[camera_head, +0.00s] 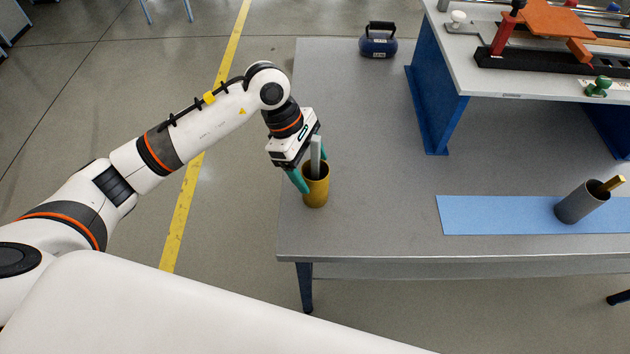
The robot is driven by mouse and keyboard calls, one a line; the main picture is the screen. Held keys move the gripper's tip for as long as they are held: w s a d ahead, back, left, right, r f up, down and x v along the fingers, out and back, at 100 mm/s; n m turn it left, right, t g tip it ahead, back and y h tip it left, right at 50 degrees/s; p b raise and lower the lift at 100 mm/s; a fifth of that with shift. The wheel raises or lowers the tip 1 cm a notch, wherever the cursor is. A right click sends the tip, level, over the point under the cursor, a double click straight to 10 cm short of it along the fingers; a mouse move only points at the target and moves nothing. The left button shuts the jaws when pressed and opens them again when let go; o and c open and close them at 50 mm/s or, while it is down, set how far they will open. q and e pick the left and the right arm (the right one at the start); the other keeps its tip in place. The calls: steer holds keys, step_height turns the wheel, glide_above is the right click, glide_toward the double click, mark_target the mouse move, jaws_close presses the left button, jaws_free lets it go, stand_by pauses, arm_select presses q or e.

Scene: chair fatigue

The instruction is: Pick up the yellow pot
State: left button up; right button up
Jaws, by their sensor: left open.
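The yellow pot (316,191) stands upright near the left front corner of the grey table (380,200). A pale grey bar shows above its mouth; I cannot tell if it stands in the pot or belongs to the gripper. My left gripper (306,178) is open at the pot, with a green finger beside the pot's left rim and another green part behind the pot's mouth. The gripper's far side is partly hidden. My right gripper is not in view.
A blue mat (490,215) lies at the table's front right, with a tilted grey cup (580,203) holding a yellow stick. A blue kettlebell (378,43) sits at the back. A raised white bench (540,80) on blue legs carries equipment. The table's middle is clear.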

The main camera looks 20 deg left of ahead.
arm_select(q)
steer(key=shift+d+f, duration=0.1)
steer(key=shift+f, duration=0.05)
steer(key=c, duration=1.4)
